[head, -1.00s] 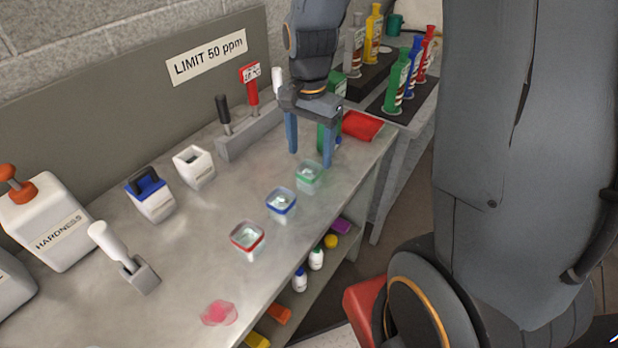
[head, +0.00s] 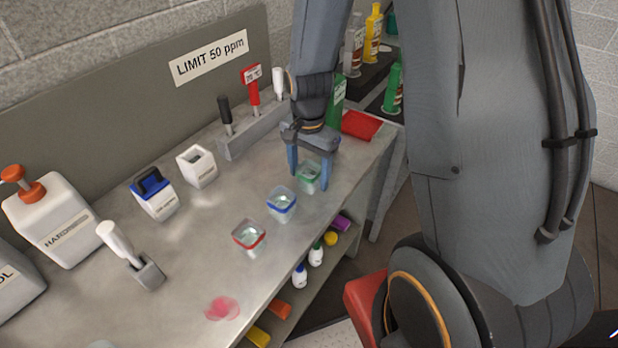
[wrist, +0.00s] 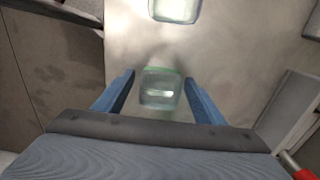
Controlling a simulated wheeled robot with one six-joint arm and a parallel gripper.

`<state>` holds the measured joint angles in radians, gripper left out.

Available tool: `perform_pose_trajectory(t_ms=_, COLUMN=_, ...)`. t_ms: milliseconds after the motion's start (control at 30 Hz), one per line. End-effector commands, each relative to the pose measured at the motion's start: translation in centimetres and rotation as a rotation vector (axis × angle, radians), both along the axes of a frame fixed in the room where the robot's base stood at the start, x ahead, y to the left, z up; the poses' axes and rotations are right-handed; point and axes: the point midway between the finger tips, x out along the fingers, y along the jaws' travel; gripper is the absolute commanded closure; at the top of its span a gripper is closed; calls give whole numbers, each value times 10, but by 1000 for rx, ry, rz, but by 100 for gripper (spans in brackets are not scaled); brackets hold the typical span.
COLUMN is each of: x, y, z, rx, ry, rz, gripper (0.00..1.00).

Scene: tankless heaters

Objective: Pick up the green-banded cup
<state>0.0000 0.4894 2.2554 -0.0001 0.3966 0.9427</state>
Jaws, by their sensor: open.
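The green-banded cup (head: 308,174) is a small clear square cup with a green rim, standing on the grey bench near its front edge. My gripper (head: 310,182) is lowered over it, pointing down, with its blue fingers open on either side of the cup. In the wrist view the cup (wrist: 160,90) sits between the fingertips of my gripper (wrist: 159,84), with a gap on each side.
A blue-banded cup (head: 281,203) stands close by, and a red-banded cup (head: 249,235) is farther along. A red cloth (head: 361,124) and a green bottle (head: 337,100) are behind my gripper. A pink spill (head: 222,308) lies at the front.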

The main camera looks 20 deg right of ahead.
Motion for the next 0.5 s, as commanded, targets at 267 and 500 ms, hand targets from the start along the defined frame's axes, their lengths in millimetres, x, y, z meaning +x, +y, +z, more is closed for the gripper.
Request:
perform_pose_trajectory(t_ms=267, x=0, y=0, z=0, rx=0, ry=0, rz=0, gripper=76)
perform_pose_trajectory(t_ms=500, x=0, y=0, z=1, rx=0, ry=0, rz=0, gripper=83)
